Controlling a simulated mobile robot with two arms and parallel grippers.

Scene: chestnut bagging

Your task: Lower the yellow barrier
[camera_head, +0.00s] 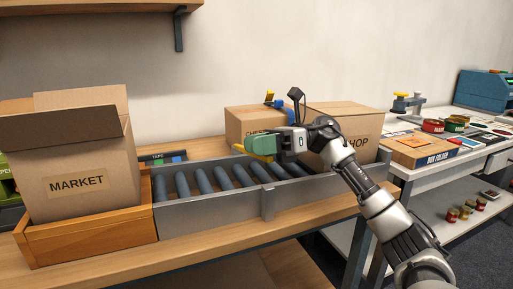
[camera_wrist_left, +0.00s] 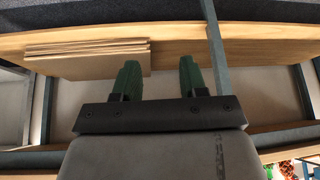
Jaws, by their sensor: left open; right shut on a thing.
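The yellow barrier (camera_head: 262,146) shows as a short yellow piece at the roller conveyor (camera_head: 212,218), in front of the boxes behind it. My right gripper (camera_head: 252,144), with green fingers, is shut on it. The fingers cover part of the barrier, so its full length and tilt are hard to tell. My left gripper (camera_wrist_left: 158,76) is outside the head view. In the left wrist view its two green fingers stand apart with nothing between them.
A MARKET box (camera_head: 78,185) stands in a wooden tray (camera_head: 90,243) at the conveyor's left end. A SHOP box (camera_head: 350,121) and another carton (camera_head: 243,122) stand behind my right gripper. Flat cardboard sheets (camera_wrist_left: 85,58) lie on a wooden shelf near my left gripper.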

